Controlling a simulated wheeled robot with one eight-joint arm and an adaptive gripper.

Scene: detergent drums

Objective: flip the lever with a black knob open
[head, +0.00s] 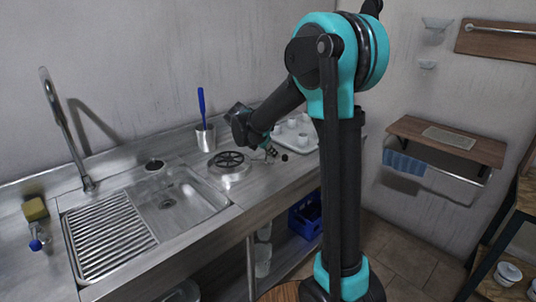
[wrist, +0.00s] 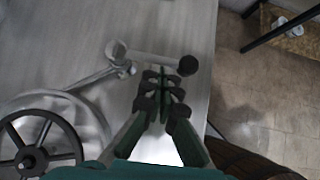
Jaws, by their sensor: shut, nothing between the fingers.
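The lever is a pale rod (wrist: 150,58) in the wrist view, lying roughly crosswise, with a round black knob (wrist: 188,65) at its right end. Its left end meets a pale metal fitting (wrist: 117,50). My gripper (wrist: 162,80) is shut and empty. Its fingertips are just below the rod in the picture, left of the knob; I cannot tell whether they touch the lever. In the head view my gripper (head: 271,152) is low over the counter, and the small black knob (head: 284,157) shows just right of it.
A black spoked handwheel (head: 229,159) on a round metal lid stands left of my gripper; it also shows in the wrist view (wrist: 40,157). A white tray with cups (head: 296,133) lies behind. A metal pot with a blue-handled brush (head: 205,138) and the sink (head: 172,203) are farther left.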

